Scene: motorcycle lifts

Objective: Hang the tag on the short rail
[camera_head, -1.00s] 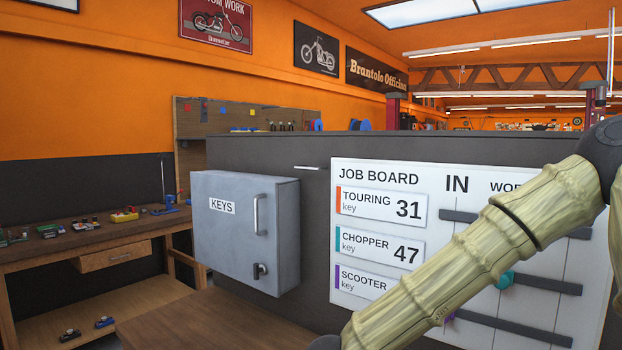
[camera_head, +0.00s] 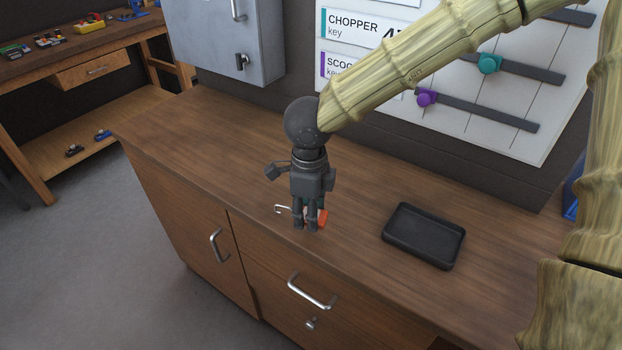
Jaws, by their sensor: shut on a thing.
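My gripper (camera_head: 306,226) points down over the wooden counter, near its front edge. It is shut on a small orange tag (camera_head: 321,218), which is mostly hidden by the fingers. A thin pale hook (camera_head: 280,209) sticks out to the left of the fingers and looks like part of the tag. I cannot tell whether the tag touches the counter. No short rail stands out clearly in the view now; the thin metal bar on the dark panel, seen earlier, is out of view.
A black tray (camera_head: 388,236) lies on the counter (camera_head: 220,140) to the right of my gripper. The grey key cabinet (camera_head: 205,40) and the job board (camera_head: 540,142) with dark sliders are behind. A workbench (camera_head: 50,75) stands at left. The counter's left part is clear.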

